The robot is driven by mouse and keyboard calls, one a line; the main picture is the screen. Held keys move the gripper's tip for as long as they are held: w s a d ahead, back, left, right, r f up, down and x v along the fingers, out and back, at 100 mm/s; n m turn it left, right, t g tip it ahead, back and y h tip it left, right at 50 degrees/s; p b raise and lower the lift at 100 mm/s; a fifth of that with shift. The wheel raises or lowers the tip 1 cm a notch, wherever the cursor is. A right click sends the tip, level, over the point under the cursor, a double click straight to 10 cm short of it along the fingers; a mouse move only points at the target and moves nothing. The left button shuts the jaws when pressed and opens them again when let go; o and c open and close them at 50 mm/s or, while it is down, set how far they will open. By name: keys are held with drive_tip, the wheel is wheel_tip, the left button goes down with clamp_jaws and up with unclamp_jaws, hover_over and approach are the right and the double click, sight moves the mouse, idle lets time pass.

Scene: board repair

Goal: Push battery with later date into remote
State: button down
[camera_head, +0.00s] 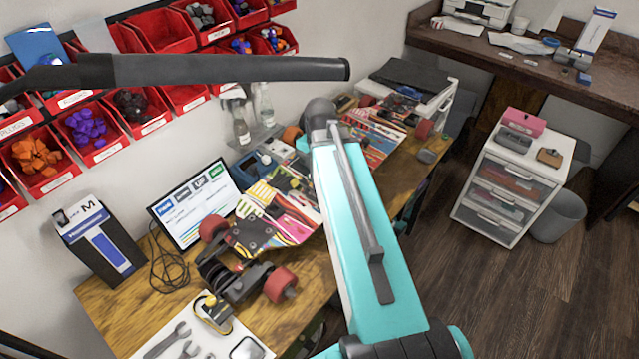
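I cannot make out a battery or any printed date in the head camera view. I cannot clearly pick out a remote either. My teal arm link reaches up across the middle of the view and hides part of the bench. My gripper is not visible.
A skateboard truck with red wheels (280,284), a monitor (196,200) and a box (98,240) crowd the bench. Red bins (165,30) hang on the wall. A white drawer cabinet (513,170) and grey bin (560,215) stand right. The floor (510,290) is clear.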

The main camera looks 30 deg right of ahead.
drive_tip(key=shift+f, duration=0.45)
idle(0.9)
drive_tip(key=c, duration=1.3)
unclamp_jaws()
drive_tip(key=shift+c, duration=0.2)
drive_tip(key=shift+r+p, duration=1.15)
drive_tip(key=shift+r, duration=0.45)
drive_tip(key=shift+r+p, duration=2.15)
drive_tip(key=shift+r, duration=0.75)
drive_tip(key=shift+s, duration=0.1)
